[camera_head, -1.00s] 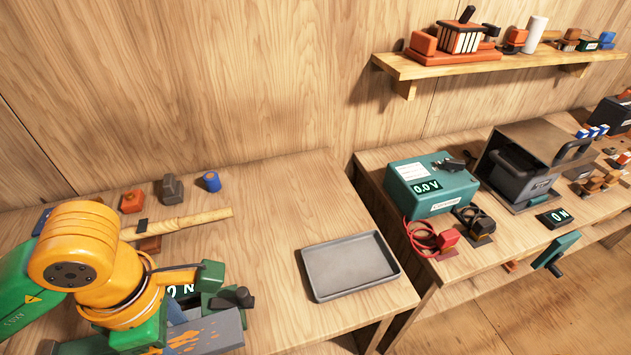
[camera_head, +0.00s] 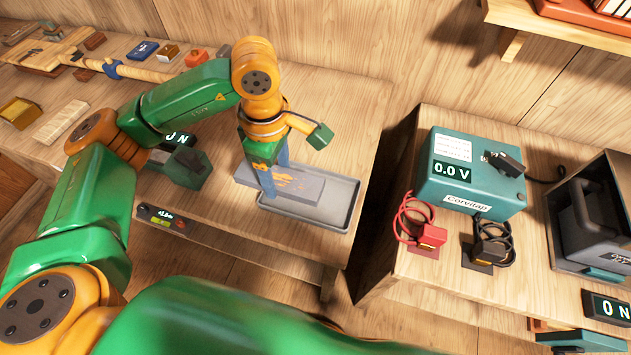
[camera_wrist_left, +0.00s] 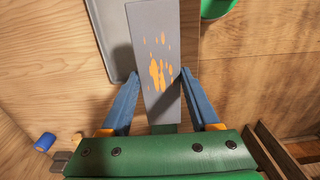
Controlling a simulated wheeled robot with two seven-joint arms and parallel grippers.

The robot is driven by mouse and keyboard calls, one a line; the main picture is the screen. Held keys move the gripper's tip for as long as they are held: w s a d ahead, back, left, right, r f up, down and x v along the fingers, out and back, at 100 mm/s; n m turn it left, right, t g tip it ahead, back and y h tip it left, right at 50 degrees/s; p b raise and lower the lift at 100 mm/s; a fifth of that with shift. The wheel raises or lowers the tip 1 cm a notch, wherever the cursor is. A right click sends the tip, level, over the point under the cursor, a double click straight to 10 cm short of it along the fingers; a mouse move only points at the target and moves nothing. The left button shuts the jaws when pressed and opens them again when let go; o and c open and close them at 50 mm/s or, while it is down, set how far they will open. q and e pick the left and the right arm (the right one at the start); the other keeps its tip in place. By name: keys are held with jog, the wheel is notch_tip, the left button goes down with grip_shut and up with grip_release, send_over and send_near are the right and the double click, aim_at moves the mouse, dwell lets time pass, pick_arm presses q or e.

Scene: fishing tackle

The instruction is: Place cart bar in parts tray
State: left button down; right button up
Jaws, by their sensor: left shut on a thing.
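The cart bar (camera_head: 304,190) is a flat grey bar with orange patches. My left gripper (camera_head: 273,182) is shut on it, with one blue finger on each side. The parts tray (camera_head: 352,203) is a shallow grey tray on the bench. In the head view the bar overlaps the tray's left part, and its left end sticks out past the tray's left side. In the left wrist view the bar (camera_wrist_left: 157,50) runs up between the fingers, and the tray (camera_wrist_left: 108,38) shows to its left. I cannot tell if the bar touches the tray. My right gripper is out of view.
A teal meter box (camera_head: 468,180) reading 0.0 V stands on the second bench, across a gap right of the tray. Red (camera_head: 428,236) and black (camera_head: 489,250) coiled leads lie before it. A wooden rod (camera_head: 130,72) and small blocks lie at the back left.

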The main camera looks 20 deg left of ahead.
aim_at(310, 179)
pick_arm(q)
jog(key=w+d+f, duration=0.1)
jog(key=f, duration=0.1)
jog(key=w+d+f, duration=0.2)
jog(key=w+d+f+p, duration=0.1)
jog(key=f, duration=0.1)
jog(key=shift+w+d, duration=0.15)
jog(key=shift+d, duration=0.2)
notch_tip(310, 179, down, 3)
jog(key=shift+a+f+p, duration=0.1)
jog(key=shift+p, duration=0.2)
jog(key=shift+f, duration=0.25)
jog(key=shift+c, duration=0.6)
grip_release()
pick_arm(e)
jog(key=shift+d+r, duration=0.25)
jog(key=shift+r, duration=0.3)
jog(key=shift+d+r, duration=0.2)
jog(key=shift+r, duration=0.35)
